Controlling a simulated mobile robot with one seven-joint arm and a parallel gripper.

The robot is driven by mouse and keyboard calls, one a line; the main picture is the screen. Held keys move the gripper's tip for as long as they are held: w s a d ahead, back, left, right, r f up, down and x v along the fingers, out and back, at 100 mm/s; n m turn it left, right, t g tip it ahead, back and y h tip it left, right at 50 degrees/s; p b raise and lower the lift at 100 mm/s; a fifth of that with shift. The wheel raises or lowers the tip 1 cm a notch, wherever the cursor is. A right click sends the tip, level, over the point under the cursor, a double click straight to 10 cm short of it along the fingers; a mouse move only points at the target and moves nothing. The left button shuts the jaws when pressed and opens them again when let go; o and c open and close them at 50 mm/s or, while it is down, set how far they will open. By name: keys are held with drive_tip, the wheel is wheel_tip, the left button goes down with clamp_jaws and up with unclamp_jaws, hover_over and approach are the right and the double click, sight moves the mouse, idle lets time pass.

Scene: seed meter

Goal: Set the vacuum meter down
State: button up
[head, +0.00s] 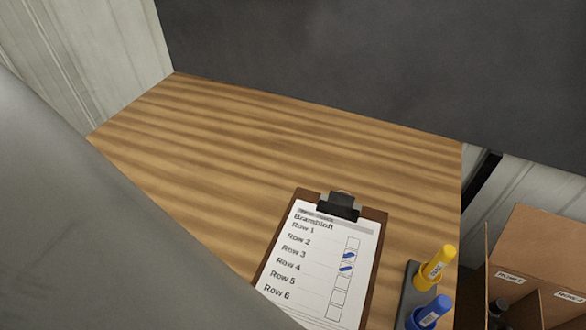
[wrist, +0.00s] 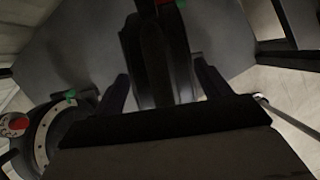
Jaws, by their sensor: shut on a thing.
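In the wrist view my gripper (wrist: 163,88) is shut on a dark, rounded thing seen nearly edge-on, which I take to be the vacuum meter (wrist: 158,60). It stands between the two dark fingers, with small red and green parts at its top edge. Its lower part is hidden behind the dark bar of my gripper. Neither the gripper nor the held meter shows in the head view. The wooden bench top (head: 230,150) in the head view is bare over its back and middle.
A clipboard (head: 375,240) lies at the bench's front, two rows ticked blue. Yellow (head: 436,266) and blue (head: 430,313) markers stand in a dark holder near the right edge. A cardboard box (head: 540,255) is beyond. A round, pale-rimmed part (wrist: 42,140) shows left in the wrist view.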

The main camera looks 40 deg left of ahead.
drive_tip(key=shift+a+f+b, duration=0.1)
drive_tip(key=shift+f+b, duration=0.25)
drive_tip(key=shift+b, duration=0.15)
drive_tip(key=o, duration=2)
drive_tip(key=shift+f, duration=0.15)
drive_tip(key=shift+o, duration=0.2)
drive_tip(key=shift+s, duration=0.1)
drive_tip(key=shift+s+r, duration=0.1)
drive_tip(key=shift+r, duration=0.35)
drive_tip(key=s, duration=0.4)
drive_tip(key=s+a+b, duration=0.1)
drive_tip(key=s, duration=0.3)
drive_tip(key=s+b, duration=0.1)
drive_tip(key=s, duration=0.3)
drive_tip(key=shift+a+r, duration=0.25)
drive_tip(key=shift+a, duration=0.05)
